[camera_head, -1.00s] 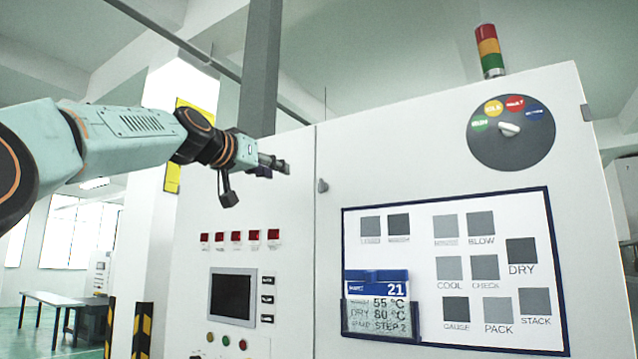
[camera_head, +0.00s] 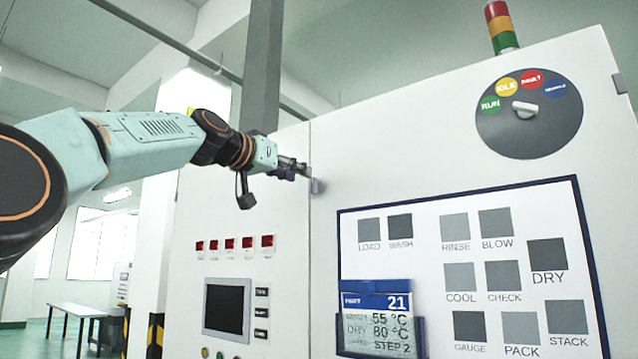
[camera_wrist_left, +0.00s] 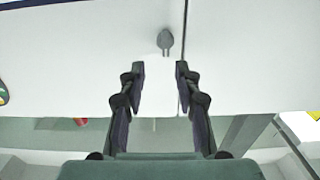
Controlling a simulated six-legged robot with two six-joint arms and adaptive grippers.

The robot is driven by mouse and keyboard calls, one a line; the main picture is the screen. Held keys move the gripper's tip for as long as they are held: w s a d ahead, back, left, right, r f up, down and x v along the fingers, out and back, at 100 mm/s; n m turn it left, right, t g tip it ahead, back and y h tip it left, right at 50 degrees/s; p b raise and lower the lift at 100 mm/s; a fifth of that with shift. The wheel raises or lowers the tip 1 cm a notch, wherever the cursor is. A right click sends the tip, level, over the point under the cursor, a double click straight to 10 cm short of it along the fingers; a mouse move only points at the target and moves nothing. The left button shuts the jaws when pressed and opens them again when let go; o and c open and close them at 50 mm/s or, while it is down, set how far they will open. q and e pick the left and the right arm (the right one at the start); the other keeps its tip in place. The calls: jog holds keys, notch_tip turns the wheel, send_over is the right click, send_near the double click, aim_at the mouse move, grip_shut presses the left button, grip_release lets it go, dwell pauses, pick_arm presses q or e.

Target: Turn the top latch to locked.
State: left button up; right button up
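The top latch (camera_head: 317,186) is a small grey knob on the white cabinet front, beside the vertical door seam. It also shows in the left wrist view (camera_wrist_left: 165,40), just beyond my fingertips and roughly centred between them. My left gripper (camera_head: 304,172) reaches in from the left, close to the latch. In the left wrist view my left gripper (camera_wrist_left: 160,72) is open, with nothing between its fingers. Whether a finger touches the latch cannot be told. My right gripper is not in view.
A dark dial (camera_head: 529,115) with coloured labels is at the upper right, under a signal tower (camera_head: 502,27). A framed board (camera_head: 470,270) with grey squares fills the lower right door. A screen (camera_head: 227,309) and red indicators (camera_head: 231,244) sit on the left panel.

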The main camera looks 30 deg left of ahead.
aim_at(312, 181)
pick_arm(q)
jog(key=w+p, duration=0.5)
jog(key=w, duration=0.1)
jog(key=shift+w+d, duration=0.15)
jog(key=shift+w, duration=0.15)
jog(key=shift+w+a+p, duration=0.1)
jog(key=shift+a+p, duration=0.2)
jog(key=shift+p, duration=0.05)
jog(key=shift+a, duration=0.35)
jog(key=shift+w+d, duration=0.15)
jog(key=shift+d, duration=0.45)
jog(key=shift+c, duration=0.4)
jog(key=shift+w, duration=0.1)
jog(key=shift+c, duration=0.8)
jog(key=shift+a+f, duration=0.1)
jog(key=shift+a, duration=0.25)
jog(key=c, duration=0.3)
jog(key=shift+s+d, duration=0.15)
jog(key=shift+s, duration=0.15)
grip_shut()
jog(key=shift+w, duration=0.15)
